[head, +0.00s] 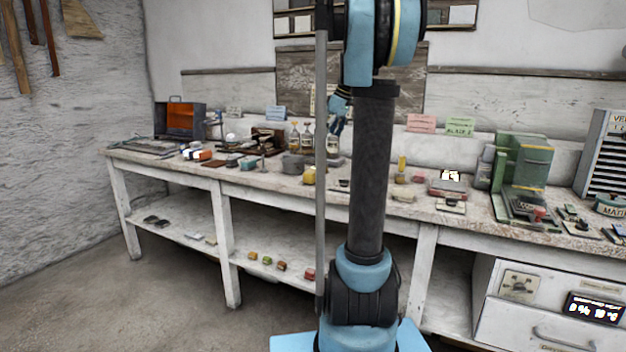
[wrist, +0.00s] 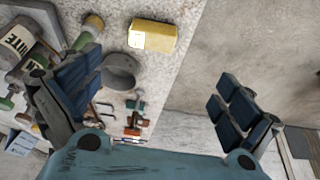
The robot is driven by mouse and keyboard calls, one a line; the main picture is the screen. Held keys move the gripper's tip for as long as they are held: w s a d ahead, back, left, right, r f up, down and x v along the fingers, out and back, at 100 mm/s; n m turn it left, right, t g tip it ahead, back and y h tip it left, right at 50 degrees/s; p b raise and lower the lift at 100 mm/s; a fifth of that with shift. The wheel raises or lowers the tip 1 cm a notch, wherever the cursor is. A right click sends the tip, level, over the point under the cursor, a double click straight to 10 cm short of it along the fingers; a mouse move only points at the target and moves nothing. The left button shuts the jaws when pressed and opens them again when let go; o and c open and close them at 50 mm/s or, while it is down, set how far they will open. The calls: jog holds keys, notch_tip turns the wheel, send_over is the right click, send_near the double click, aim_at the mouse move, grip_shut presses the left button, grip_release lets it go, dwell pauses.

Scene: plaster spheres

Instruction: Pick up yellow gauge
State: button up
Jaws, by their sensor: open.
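A yellow block-shaped thing, which I take for the yellow gauge (wrist: 153,36), lies near the bench edge at the top middle of the wrist view. A pale patch shows on its lower left side. In the head view, a yellow thing (head: 309,175) near the bench's front edge, left of my arm, looks like the same one. My gripper (wrist: 158,82) is open, with its two blue-padded fingers wide apart and nothing held. The gauge shows beyond the fingertips, apart from both fingers. In the head view my arm hides part of the bench.
A grey round cup (wrist: 121,73) stands close to the gauge, between it and the left finger. The long white bench (head: 270,182) is crowded with small things. Bare floor (wrist: 250,50) shows at the right of the wrist view.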

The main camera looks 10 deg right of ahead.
jog(key=w, duration=0.2)
send_over(313, 170)
jog(key=s+d, duration=0.1)
jog(key=d, duration=0.1)
notch_tip(313, 170, down, 10)
jog(key=shift+r, duration=0.25)
jog(key=shift+x, duration=3.35)
jog(key=shift+s, duration=0.2)
jog(key=c, duration=1.4)
jog(key=shift+o, duration=0.2)
notch_tip(313, 170, up, 10)
